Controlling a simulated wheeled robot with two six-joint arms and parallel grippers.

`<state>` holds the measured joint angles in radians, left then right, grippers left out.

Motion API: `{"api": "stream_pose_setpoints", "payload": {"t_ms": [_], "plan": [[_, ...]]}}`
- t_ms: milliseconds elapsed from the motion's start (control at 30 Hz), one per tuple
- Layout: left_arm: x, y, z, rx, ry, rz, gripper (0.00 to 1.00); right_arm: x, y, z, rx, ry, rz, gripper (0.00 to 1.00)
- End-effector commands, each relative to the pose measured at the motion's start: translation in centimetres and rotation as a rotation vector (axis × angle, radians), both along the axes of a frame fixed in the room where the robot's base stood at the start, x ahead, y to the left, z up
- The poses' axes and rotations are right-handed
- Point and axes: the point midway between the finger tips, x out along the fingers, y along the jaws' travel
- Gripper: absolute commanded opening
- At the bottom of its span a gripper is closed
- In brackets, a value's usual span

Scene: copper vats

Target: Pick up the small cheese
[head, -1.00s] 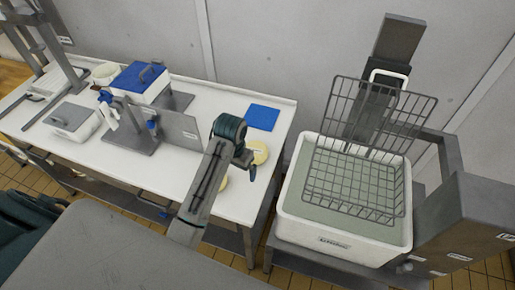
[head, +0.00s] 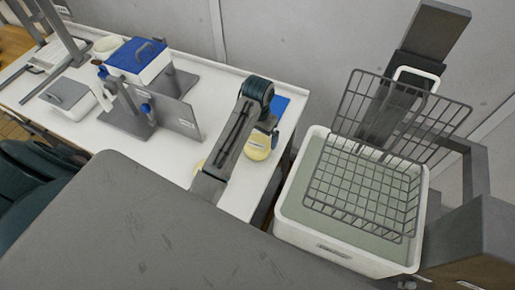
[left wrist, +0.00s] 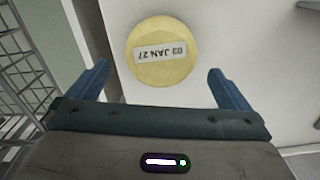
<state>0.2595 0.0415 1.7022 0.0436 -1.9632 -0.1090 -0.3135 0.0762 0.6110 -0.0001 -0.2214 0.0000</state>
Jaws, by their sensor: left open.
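A round yellow cheese (head: 258,148) lies on the white table, partly hidden by my left arm in the head view. In the left wrist view the cheese (left wrist: 160,72) bears a white label reading JAN 27. My left gripper (left wrist: 158,80) is open, its blue fingertips on either side of the cheese's near part and not closed on it. In the head view the left gripper (head: 268,128) is over the cheese, its fingers mostly hidden. A second yellow piece (head: 198,166) shows left of my arm, mostly hidden. I cannot tell which is smaller. My right gripper is not in view.
A steel stand with an upright plate (head: 180,117) and a blue-lidded box (head: 138,60) stand to the left. A white vat (head: 290,205) with wire racks (head: 365,190) stands to the right.

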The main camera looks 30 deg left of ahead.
Motion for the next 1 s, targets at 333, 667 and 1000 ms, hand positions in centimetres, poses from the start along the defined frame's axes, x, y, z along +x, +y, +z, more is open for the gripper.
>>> {"api": "stream_pose_setpoints", "payload": {"t_ms": [333, 667, 1000], "plan": [[-0.2, 0.1, -3.5, 0.0, 0.003, 0.0, 1.0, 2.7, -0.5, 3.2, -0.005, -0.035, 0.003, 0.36], [-0.1, 0.0, -6.3, 0.001, -0.002, 0.0, 1.0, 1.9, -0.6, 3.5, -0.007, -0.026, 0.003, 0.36], [0.0, 0.0, -6.2, 0.0, -0.002, 0.0, 0.55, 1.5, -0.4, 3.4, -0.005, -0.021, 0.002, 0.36]]}}
